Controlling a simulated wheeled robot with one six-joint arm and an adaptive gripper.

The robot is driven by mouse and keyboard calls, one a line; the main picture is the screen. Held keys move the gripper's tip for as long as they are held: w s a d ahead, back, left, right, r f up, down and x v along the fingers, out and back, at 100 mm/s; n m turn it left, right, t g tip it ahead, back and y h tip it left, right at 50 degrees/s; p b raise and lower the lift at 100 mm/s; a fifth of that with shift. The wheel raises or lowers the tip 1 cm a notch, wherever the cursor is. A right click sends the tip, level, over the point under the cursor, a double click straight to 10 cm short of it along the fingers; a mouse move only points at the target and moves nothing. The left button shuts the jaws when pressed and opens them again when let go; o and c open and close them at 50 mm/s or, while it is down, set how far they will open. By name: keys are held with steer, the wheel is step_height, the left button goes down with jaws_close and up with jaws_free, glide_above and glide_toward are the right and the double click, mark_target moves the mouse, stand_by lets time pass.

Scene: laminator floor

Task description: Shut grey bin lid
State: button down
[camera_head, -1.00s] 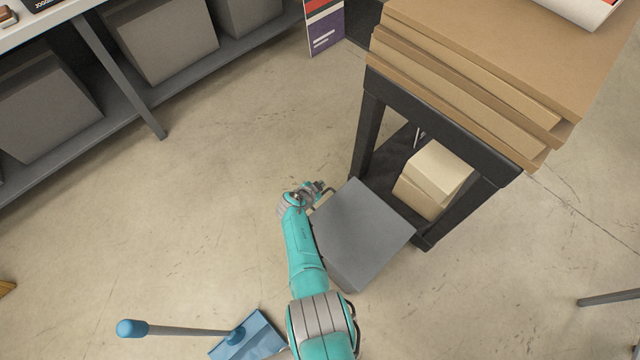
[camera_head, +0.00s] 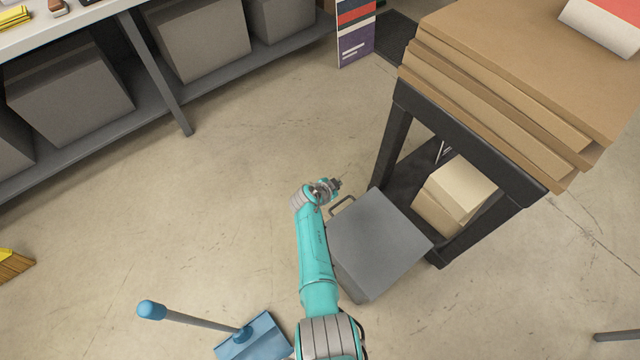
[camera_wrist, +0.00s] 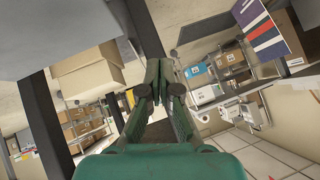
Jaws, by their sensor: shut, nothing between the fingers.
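The grey bin (camera_head: 352,281) stands on the floor against the black-legged table. Its flat grey lid (camera_head: 380,238) lies over the top and looks down, covering the opening; from this angle I cannot tell whether a small gap is left. A dark handle loop (camera_head: 342,205) shows at its upper left edge. My gripper (camera_head: 334,185) is just above and left of the handle in the head view, apart from the lid. In the wrist view my gripper (camera_wrist: 156,92) has its fingers together with nothing between them. A grey surface, perhaps the bin, fills the upper left there.
The table carries a stack of brown boards (camera_head: 500,95), with pale boxes (camera_head: 455,192) on its lower shelf. A blue dustpan (camera_head: 255,338) lies at bottom left. A shelf with grey bins (camera_head: 70,92) runs along upper left. Floor between is clear.

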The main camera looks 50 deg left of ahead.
steer(key=s+a+r, duration=0.1)
steer(key=s+r, duration=0.4)
steer(key=shift+s+r, duration=0.25)
steer(key=shift+s, duration=0.1)
steer(key=shift+a, duration=0.1)
